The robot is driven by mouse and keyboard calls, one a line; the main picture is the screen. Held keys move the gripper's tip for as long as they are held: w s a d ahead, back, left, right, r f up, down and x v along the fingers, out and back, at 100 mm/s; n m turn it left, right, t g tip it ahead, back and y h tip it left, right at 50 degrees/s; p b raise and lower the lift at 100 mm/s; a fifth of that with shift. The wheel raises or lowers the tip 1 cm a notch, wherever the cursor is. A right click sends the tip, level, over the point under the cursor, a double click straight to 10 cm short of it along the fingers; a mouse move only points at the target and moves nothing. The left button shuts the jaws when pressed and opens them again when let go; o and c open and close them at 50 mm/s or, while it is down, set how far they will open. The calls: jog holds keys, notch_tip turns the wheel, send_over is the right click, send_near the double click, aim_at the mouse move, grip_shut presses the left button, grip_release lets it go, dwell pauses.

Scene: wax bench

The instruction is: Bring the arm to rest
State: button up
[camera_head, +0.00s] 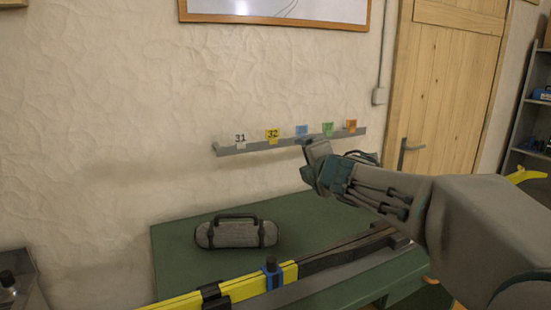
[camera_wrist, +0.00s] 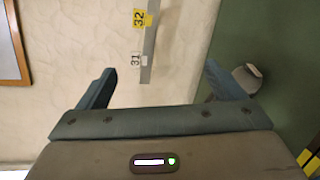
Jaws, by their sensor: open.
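My gripper (camera_head: 312,160) is raised above the green bench, in front of the wall and just below the right part of the tag rail in the head view. In the wrist view my gripper (camera_wrist: 158,88) shows two blue-grey fingers spread wide apart with nothing between them. The gripper is open and empty. In the head view its fingers are small and partly hidden by the wrist.
A grey speaker-like cylinder with a handle (camera_head: 237,232) lies on the green bench (camera_head: 185,265). A yellow and black bar with a blue clamp (camera_head: 272,274) runs along the front. A rail (camera_head: 250,147) holds coloured tags. A wooden door (camera_head: 440,90) and shelf (camera_head: 530,120) stand right.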

jog(key=s+d+f+m+g+h, duration=0.55)
jog(key=s+d+f+m, duration=0.45)
jog(key=s+f+m, duration=0.4)
jog(key=s+a+f+m+g, duration=0.1)
jog(key=s+f+m+g, duration=0.2)
jog(key=s, duration=0.5)
jog(key=s+a+f+m+g+y, duration=0.1)
jog(key=s+f+m+g, duration=0.2)
jog(key=s+f+m, duration=0.2)
jog(key=s+m, duration=0.1)
jog(key=s, duration=0.1)
jog(key=shift+s+m, duration=0.35)
jog(key=shift+m, duration=0.05)
jog(key=shift+a, duration=0.1)
